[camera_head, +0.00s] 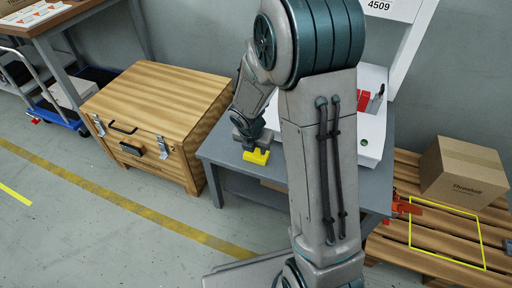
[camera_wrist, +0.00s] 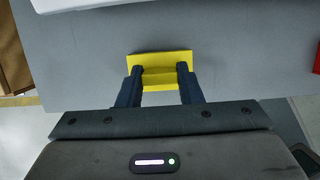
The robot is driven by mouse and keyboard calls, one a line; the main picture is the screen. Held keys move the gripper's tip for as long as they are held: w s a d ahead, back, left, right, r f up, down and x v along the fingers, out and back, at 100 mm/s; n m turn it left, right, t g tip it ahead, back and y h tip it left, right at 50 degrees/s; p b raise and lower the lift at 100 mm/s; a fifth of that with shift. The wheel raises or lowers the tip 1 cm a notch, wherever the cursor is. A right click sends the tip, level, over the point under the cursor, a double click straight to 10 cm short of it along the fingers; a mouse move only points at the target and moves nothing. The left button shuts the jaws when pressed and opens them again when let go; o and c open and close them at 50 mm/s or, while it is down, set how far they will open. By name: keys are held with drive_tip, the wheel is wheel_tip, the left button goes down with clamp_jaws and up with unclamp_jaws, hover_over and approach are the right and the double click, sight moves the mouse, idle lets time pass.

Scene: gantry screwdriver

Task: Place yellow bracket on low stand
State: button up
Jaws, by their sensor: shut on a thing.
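The yellow bracket (camera_head: 257,156) is at the left end of the grey table, below my gripper (camera_head: 249,143). In the wrist view the yellow bracket (camera_wrist: 160,70) sits between the two dark fingers of my gripper (camera_wrist: 161,86), which are shut on its middle part. The grey surface lies under it; I cannot tell whether the bracket touches it. No low stand can be made out for certain; my arm hides part of the grey table (camera_head: 224,155).
A wooden chest (camera_head: 155,110) stands left of the table. A white casing (camera_head: 373,130) with red parts is on the table behind my arm. At right, a pallet (camera_head: 430,230) bears a cardboard box (camera_head: 462,172) and a yellow outlined square. The floor at front left is clear.

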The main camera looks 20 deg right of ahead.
drive_tip(key=shift+f, duration=0.15)
drive_tip(key=o, duration=1)
drive_tip(key=p+v, duration=0.6)
drive_tip(key=v, duration=0.5)
drive_tip(key=shift+s+d+r+m+g+y, duration=0.3)
drive_tip(key=shift+s+r+m, duration=1.45)
drive_tip(key=shift+s+m, duration=2.1)
drive_tip(key=shift+s+d+r+m+g+y, duration=0.3)
drive_tip(key=shift+s+r+m, duration=1.6)
drive_tip(key=shift+m, duration=3.8)
drive_tip(key=shift+s+d+r+m+g+y, duration=0.3)
drive_tip(key=shift+s+r+m, duration=1.3)
drive_tip(key=shift+s+m, duration=2.3)
drive_tip(key=shift+w+a+m, duration=0.1)
drive_tip(key=shift+w+m, duration=0.75)
